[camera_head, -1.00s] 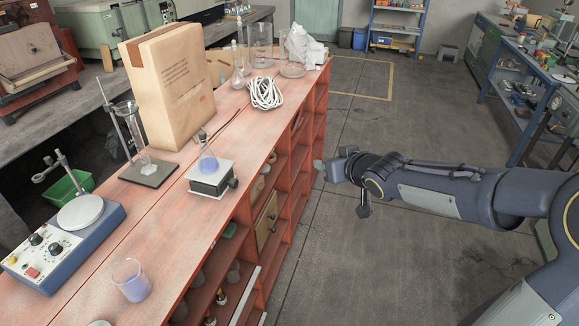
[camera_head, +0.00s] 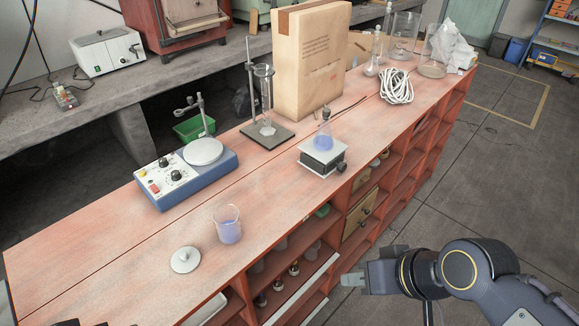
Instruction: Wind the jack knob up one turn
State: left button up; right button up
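The lab jack (camera_head: 323,159) is a small block with a pale top plate and a dark body, standing on the red bench. Its dark knob (camera_head: 341,167) sticks out on the right side, toward the bench's front edge. A conical flask of blue liquid (camera_head: 324,139) stands upright on the plate. My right gripper (camera_head: 353,281) is beyond the front of the bench, below and right of the jack, apart from the knob. Its finger gap is not visible from this angle. Only dark slivers at the bottom left edge may belong to my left gripper.
A hotplate stirrer (camera_head: 187,177), a beaker of blue liquid (camera_head: 227,226) and a small round pale object (camera_head: 186,260) stand left of the jack. A stand with glassware (camera_head: 267,132) and a large paper bag (camera_head: 308,65) are behind it. Coiled white cable (camera_head: 396,87) lies farther right.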

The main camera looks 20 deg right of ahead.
aim_at(341, 166)
jog(key=l+u, duration=0.2)
jog(key=u, duration=0.25)
jog(key=l+u, duration=0.5)
jog(key=u, duration=0.35)
jog(key=l+u, duration=0.25)
jog(key=u, duration=0.15)
jog(key=k+l+u, duration=0.1)
jog(key=u, duration=0.35)
jog(key=k+l+u, duration=0.15)
jog(key=u, duration=0.3)
jog(key=k+l+u, duration=0.25)
jog(key=k+l, duration=0.25)
jog(key=k+l+u, duration=0.25)
jog(key=k+l, duration=0.15)
jog(key=k+l+u, duration=0.25)
jog(key=k, duration=0.45)
jog(key=k+l, duration=0.2)
jog(key=l, duration=0.15)
jog(key=k+l, duration=0.25)
jog(key=l, duration=0.1)
